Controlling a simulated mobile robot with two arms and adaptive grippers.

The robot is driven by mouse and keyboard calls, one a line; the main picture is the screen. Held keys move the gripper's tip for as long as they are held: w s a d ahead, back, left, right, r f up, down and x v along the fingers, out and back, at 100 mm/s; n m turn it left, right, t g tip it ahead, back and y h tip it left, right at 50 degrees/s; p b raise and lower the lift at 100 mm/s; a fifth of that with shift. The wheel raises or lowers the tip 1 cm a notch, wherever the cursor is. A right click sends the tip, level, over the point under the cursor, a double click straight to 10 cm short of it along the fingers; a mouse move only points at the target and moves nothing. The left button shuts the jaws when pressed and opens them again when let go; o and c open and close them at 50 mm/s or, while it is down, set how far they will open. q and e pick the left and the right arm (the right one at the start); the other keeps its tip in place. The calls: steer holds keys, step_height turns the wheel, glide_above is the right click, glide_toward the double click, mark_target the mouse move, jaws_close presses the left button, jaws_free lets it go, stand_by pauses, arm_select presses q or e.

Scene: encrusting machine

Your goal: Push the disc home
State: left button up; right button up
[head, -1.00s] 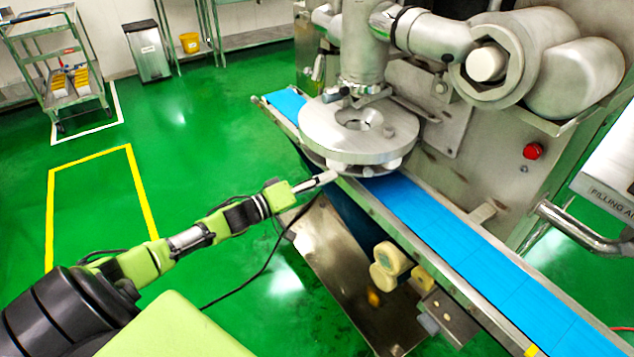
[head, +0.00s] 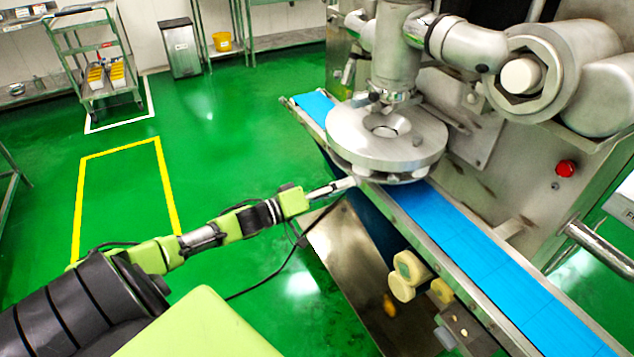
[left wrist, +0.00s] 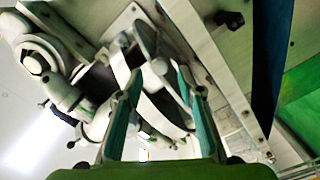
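The disc (head: 345,140) is a thick round grey metal plate with a central hole, lying under the machine's vertical column and above the blue belt. My left gripper (head: 352,183) reaches in from the left, with its tips at the disc's near lower-left edge; I cannot tell whether they touch it. In the left wrist view the two teal-padded fingers of my left gripper (left wrist: 160,85) stand apart, with metal machine parts beyond and between them. The disc is hard to make out there. My right gripper is not in view.
The blue belt (head: 455,240) runs diagonally under the disc. A red button (head: 565,168) sits on the machine's side. Cream knobs (head: 405,275) stick out below the belt. A cart (head: 100,60) and a bin (head: 181,48) stand far back. The green floor at left is clear.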

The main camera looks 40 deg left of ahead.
arm_select(q)
steer(key=v, duration=0.9)
stand_by(0.4)
steer(key=s+a+f+g+y, duration=0.15)
steer(key=s+f, duration=0.25)
steer(key=f, duration=0.7)
steer(key=s+a+f+m+g+y, duration=0.1)
steer(key=s+f+g+y, duration=0.2)
steer(key=f, duration=0.7)
steer(key=s+a+f+g+y, duration=0.1)
steer(key=s+a+f+y, duration=0.15)
steer(key=s+f, duration=0.6)
steer(key=s+d+f+m+g, duration=0.1)
steer(key=s+d+f+g, duration=0.1)
steer(key=s+d+f, duration=0.45)
steer(key=s+d+f+m+g, duration=0.1)
steer(key=s+f+m+g, duration=0.15)
steer(key=f, duration=0.65)
steer(key=s+d+f+m+g, duration=0.2)
steer(key=s+d+f, duration=0.2)
steer(key=s+d, duration=0.4)
steer(key=s+d+f+m+g, duration=0.2)
steer(key=s+d+f, duration=0.3)
steer(key=s+d, duration=0.3)
steer(key=s+g, duration=0.1)
steer(key=s, duration=0.1)
steer(key=shift+s+f+g, duration=0.25)
steer(key=shift+s+g, duration=0.05)
steer(key=shift+s, duration=0.1)
